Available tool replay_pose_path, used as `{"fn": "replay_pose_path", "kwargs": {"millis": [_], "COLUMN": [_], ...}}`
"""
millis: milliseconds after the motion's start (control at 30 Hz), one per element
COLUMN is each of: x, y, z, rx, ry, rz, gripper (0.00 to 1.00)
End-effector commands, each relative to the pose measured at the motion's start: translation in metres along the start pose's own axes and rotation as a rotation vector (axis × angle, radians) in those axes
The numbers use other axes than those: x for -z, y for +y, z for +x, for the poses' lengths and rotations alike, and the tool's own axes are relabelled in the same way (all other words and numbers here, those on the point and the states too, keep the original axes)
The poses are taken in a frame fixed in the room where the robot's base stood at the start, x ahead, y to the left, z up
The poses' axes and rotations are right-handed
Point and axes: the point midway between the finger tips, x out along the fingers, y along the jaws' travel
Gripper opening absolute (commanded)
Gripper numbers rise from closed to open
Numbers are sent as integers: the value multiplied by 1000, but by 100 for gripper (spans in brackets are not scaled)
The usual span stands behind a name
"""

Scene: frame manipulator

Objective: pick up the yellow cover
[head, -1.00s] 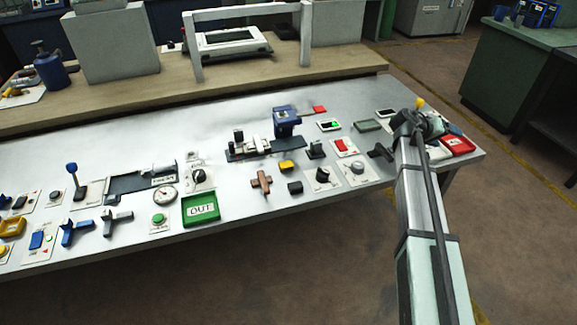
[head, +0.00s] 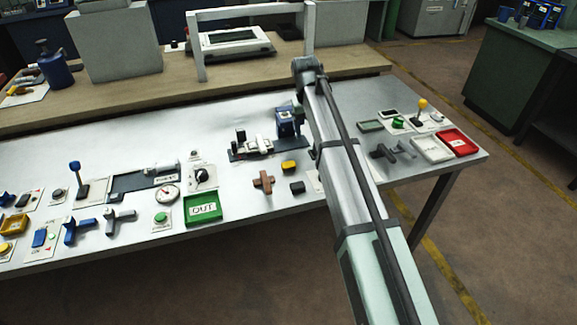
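A small yellow block with a dark base (head: 288,167), which looks like the yellow cover, lies on the grey bench near its middle. It stands just left of my arm and in front of the blue device. My arm reaches up over the bench from the lower right. My gripper's fingers do not show; they are hidden behind or beyond the arm's far end. Nothing is seen touching the yellow block.
A brown cross-shaped piece (head: 263,181) and a dark block (head: 297,188) lie close to the yellow block. The blue device (head: 287,122) stands behind it. A green OUT tray (head: 203,209) is to the left; a red tray (head: 459,141) is at the right end.

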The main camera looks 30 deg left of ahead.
Motion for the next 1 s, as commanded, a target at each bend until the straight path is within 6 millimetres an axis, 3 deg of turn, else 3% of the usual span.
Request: {"fn": "replay_pose_path", "kwargs": {"millis": [33,100,233,367,700,1000], "x": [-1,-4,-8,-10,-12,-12], "y": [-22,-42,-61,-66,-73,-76], "z": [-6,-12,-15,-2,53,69], "rx": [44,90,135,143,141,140], "ry": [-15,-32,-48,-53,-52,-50], "rz": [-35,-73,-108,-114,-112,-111], "gripper": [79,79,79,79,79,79]}}
